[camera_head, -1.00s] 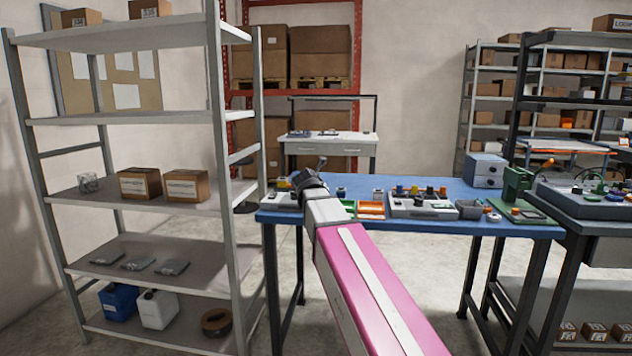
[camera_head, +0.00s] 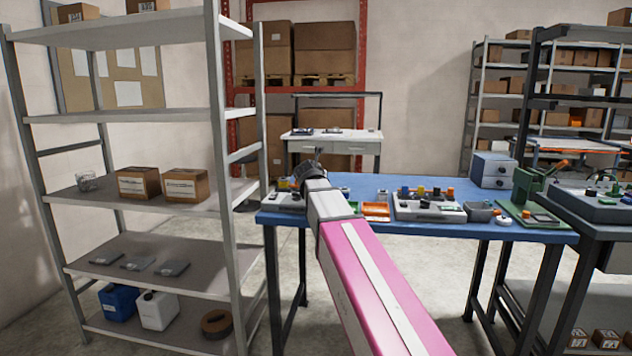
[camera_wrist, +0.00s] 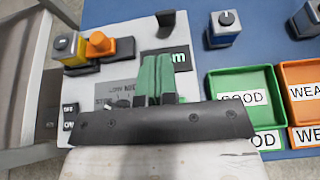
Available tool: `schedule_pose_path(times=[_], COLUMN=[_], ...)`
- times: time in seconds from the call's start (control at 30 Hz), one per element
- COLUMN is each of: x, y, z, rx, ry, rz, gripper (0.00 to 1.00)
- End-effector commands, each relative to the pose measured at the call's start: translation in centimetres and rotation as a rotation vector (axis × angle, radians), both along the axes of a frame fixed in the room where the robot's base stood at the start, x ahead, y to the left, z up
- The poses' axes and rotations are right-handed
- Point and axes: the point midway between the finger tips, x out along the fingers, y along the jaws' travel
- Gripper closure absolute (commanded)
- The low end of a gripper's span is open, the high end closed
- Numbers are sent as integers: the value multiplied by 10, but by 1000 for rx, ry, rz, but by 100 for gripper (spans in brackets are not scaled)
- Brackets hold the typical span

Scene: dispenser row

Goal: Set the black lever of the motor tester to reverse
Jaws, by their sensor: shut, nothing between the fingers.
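The motor tester is a pale box (camera_wrist: 135,38) with a grey, partly lettered panel, filling the upper left of the wrist view. In the head view it is the pale box (camera_head: 286,201) at the left end of the blue table, partly behind my arm. My gripper (camera_wrist: 158,64) is shut and empty above the tester, its green fingers together. In the head view, the gripper (camera_head: 306,172) is small and its fingers are hard to make out. A black upright piece (camera_wrist: 166,18) stands beyond the fingertips; I cannot tell whether it is the lever. The fingers hide part of the panel.
Green (camera_wrist: 244,92) and orange (camera_wrist: 302,80) trays lie to the right. A grey shelf (camera_head: 225,190) stands close left of the blue table (camera_head: 355,182).

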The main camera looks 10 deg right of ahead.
Motion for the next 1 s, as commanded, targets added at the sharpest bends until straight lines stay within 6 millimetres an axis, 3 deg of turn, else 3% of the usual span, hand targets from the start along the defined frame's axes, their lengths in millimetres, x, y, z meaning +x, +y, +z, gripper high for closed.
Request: schedule_pose_path(times=[0.43,1.0], x=[65,70], y=[-20,-21], z=[-27,-31], rx=[1,1], ry=[0,0], rz=[0,0], gripper=[100,100])
